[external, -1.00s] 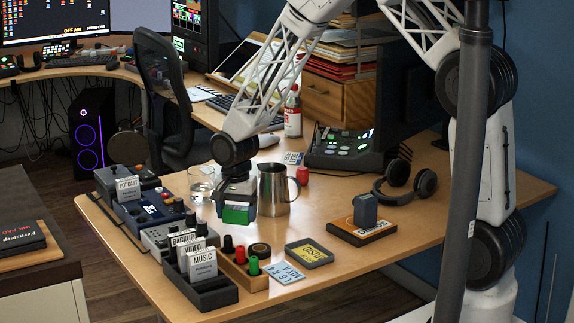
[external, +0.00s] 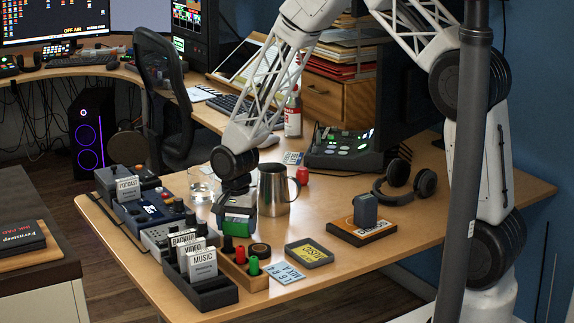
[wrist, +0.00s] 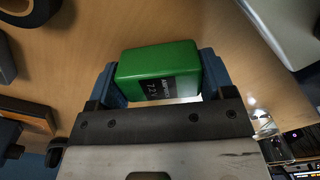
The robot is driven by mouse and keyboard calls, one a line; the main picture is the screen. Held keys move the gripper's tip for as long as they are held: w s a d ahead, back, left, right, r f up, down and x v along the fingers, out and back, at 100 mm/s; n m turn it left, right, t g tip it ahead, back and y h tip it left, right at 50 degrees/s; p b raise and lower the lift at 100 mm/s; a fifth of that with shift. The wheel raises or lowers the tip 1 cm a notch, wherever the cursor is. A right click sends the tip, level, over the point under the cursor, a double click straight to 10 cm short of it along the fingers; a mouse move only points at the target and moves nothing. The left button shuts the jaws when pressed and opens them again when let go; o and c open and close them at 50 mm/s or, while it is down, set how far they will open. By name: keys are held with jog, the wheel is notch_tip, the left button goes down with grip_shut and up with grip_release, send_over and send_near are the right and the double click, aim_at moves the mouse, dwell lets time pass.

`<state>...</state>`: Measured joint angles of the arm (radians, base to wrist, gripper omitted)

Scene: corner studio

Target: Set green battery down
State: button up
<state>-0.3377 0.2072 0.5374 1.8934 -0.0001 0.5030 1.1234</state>
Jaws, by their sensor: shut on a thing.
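The green battery (external: 237,227) is a green block with a dark label, held by my gripper (external: 238,229) in the external view. In the wrist view the green battery (wrist: 160,70) sits between the two blue fingers of my gripper (wrist: 162,78), which are shut on its sides. In the external view it is over the wooden table (external: 345,262), in front of the metal pitcher and behind the small wooden tray. I cannot tell from these frames whether its underside touches the table.
A metal pitcher (external: 273,190) stands close behind my gripper. A wooden tray (external: 240,277) with red, black and green pieces is in front, beside a dark card rack (external: 205,293). A yellow-topped dish (external: 309,252) and a blue battery (external: 365,210) on a base lie to the right.

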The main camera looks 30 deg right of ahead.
aim_at(237, 220)
jog(key=shift+f, duration=0.15)
jog(key=o, duration=1)
jog(key=shift+o, duration=0.2)
notch_tip(237, 220, up, 12)
dwell(0.9)
